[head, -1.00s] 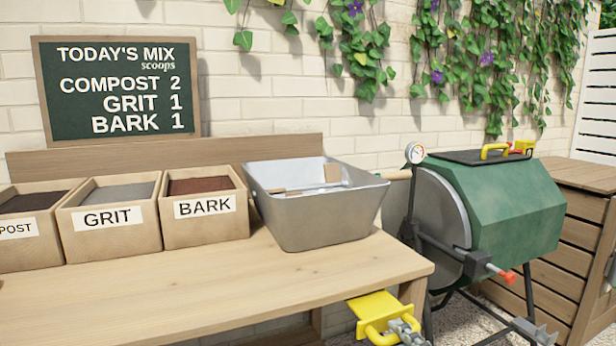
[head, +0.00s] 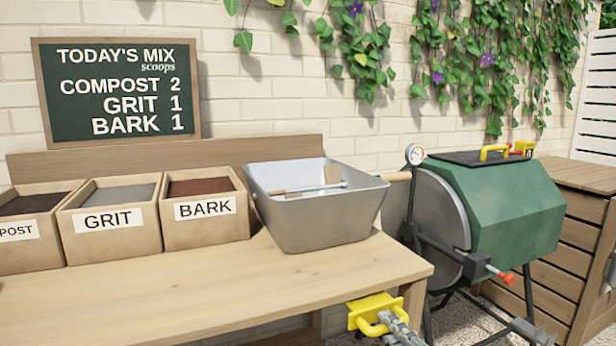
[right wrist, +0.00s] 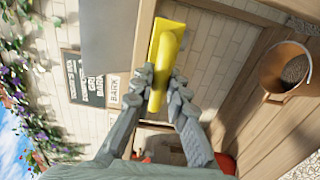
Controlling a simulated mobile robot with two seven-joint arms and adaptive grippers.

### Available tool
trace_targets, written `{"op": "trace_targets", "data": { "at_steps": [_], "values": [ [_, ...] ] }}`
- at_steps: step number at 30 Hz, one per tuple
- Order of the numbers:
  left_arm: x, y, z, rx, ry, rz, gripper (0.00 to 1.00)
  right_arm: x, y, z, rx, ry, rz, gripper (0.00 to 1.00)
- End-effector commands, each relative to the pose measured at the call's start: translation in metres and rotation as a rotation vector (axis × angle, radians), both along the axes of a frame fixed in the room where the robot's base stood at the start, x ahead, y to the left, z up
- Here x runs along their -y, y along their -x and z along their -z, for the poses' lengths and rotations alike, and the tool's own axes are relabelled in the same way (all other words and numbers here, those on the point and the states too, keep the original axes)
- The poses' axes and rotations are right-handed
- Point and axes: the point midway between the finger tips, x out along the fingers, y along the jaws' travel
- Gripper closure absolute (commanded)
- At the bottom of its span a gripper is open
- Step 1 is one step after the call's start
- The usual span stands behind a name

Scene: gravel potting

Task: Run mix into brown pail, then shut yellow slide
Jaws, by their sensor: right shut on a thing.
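The yellow slide (head: 364,306) sticks out under the front right edge of the bench, with a looped yellow handle. My right gripper (head: 390,320) is at the handle, and the right wrist view shows its fingers (right wrist: 158,86) closed on the yellow handle (right wrist: 160,72). The brown pail (right wrist: 262,78) shows at the right of the right wrist view, with dark grainy mix (right wrist: 295,70) in it. In the head view the pail is hidden or out of frame. My left gripper is out of view.
Labelled bins stand left of the tub: compost (head: 30,240), grit (head: 110,232) and bark (head: 203,220). A green drum (head: 520,210) on a stand is at the right, beside a wooden slatted box (head: 585,225). The bench front (head: 220,285) is clear.

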Motion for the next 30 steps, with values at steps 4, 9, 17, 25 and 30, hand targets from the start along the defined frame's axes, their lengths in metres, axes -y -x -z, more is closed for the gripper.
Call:
{"op": "trace_targets", "data": {
  "at_steps": [4,9,17,25,30],
  "values": [
    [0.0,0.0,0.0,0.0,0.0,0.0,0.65,-0.001,0.0,0.002,-0.004,-0.001,-0.001,1.0],
    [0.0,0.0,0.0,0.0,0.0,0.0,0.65,-0.001,0.0,0.002,-0.004,-0.001,-0.001,1.0],
    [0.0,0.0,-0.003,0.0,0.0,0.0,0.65,-0.005,-0.011,0.001,-0.003,-0.001,0.0,1.0],
    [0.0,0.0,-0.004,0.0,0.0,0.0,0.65,-0.007,-0.017,0.002,-0.004,-0.001,-0.002,1.0],
    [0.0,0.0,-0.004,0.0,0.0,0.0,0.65,-0.007,-0.017,0.002,-0.004,-0.001,-0.002,1.0]
  ]
}}
